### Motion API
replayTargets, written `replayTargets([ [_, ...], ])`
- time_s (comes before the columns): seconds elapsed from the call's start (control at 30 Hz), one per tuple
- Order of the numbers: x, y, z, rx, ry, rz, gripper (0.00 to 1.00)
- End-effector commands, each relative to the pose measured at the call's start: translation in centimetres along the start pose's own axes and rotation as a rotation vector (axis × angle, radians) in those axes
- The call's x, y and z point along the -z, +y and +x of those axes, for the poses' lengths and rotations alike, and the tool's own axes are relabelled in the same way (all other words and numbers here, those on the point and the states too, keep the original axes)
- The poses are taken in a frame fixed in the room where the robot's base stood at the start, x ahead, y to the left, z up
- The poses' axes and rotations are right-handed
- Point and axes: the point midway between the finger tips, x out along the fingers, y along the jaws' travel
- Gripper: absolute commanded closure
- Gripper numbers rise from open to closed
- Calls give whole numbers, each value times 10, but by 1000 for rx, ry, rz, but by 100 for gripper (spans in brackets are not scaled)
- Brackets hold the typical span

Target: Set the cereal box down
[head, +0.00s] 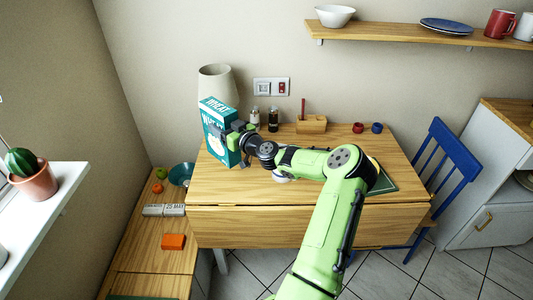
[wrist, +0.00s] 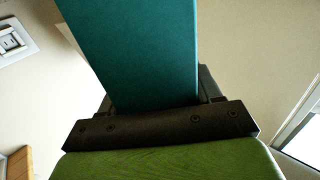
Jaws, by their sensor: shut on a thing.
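The cereal box (head: 219,133) is teal with a white picture and lettering. In the head view it is near the left end of the wooden table (head: 221,188), roughly upright and slightly tilted. My gripper (head: 241,139) is shut on it from the right side. In the wrist view the teal side of the box (wrist: 140,50) rises from between the fingers of my gripper (wrist: 160,104). I cannot tell whether the bottom of the box touches the table.
A lamp with a pale shade (head: 218,84) stands behind the box. Two small bottles (head: 273,120) and a wooden holder (head: 311,124) stand along the back. A teal bowl (head: 181,174) is on the lower bench at left. The table's front left is clear.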

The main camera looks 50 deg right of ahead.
Motion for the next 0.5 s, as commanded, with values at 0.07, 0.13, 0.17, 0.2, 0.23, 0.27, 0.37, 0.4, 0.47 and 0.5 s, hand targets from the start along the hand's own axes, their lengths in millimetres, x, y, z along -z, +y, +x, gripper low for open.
replayTargets([
  [0.07, -17, 0, 0, 1, -1, 8, 82],
  [0.13, -36, 0, 0, 1, -1, 9, 82],
  [0.17, -43, -1, 0, 2, -1, 9, 82],
  [0.2, -50, -1, 0, 3, -1, 7, 82],
  [0.23, -54, -1, 0, 3, 0, 7, 82],
  [0.27, -58, -1, 0, 3, 0, 5, 82],
  [0.37, -70, -1, 0, 3, 1, 5, 82],
  [0.4, -77, -1, 0, 2, 0, 6, 82],
  [0.47, -89, 0, 0, 1, 0, 6, 82],
  [0.5, -96, -1, -1, 2, 0, 6, 82],
])
